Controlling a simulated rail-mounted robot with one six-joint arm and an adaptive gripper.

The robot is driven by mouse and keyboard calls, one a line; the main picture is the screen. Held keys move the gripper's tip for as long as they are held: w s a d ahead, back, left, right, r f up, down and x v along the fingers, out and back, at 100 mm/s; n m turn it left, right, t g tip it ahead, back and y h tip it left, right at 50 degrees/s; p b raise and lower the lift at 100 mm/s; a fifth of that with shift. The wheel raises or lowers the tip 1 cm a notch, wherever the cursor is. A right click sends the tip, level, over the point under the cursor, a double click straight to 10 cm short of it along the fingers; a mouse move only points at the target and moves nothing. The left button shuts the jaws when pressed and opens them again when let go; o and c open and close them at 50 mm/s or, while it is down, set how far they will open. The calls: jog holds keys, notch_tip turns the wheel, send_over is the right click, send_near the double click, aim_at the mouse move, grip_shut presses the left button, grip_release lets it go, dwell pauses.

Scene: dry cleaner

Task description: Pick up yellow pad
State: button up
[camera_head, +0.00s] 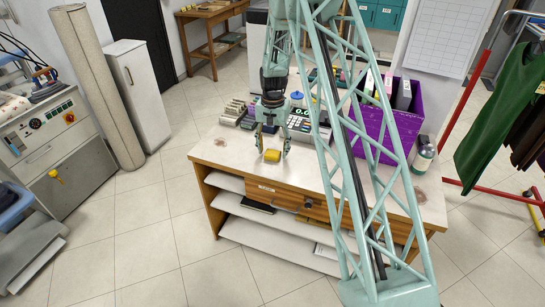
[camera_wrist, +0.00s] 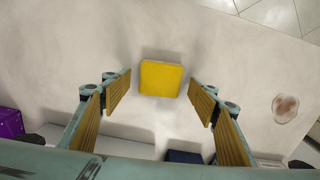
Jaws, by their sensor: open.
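The yellow pad (camera_head: 272,155) is a small block lying on the pale counter top (camera_head: 225,150), near its front edge in the head view. In the wrist view the yellow pad (camera_wrist: 161,78) lies flat, ahead of and between the fingers. My gripper (camera_head: 272,145) points down over the pad in the head view, with its fingers on either side. In the wrist view my gripper (camera_wrist: 160,97) is open and empty, with a gap on both sides of the pad. I cannot tell the exact height of the fingertips above the counter.
Behind my gripper stand a cash register (camera_head: 300,122) and a purple bin (camera_head: 378,118). A bottle (camera_head: 423,158) stands at the counter's right. A black book (camera_head: 257,205) lies on a shelf below. The counter around the pad is bare except for stains.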

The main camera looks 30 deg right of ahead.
aim_at(273, 152)
jog(key=shift+c, duration=0.4)
jog(key=c, duration=0.8)
jog(key=shift+o, duration=0.2)
jog(key=shift+r+p, duration=0.3)
jog(key=shift+r, duration=1.35)
jog(key=shift+s+r, duration=0.15)
jog(key=shift+s, duration=0.1)
jog(key=s, duration=0.5)
jog(key=s+d+r, duration=0.1)
jog(key=s, duration=0.4)
jog(key=s+d, duration=0.1)
jog(key=s, duration=0.4)
jog(key=shift+s+d+r+p, duration=0.1)
jog(key=shift+s+r+p, duration=0.1)
jog(key=shift+p, duration=0.15)
jog(key=shift+w, duration=0.1)
jog(key=shift+c, duration=0.2)
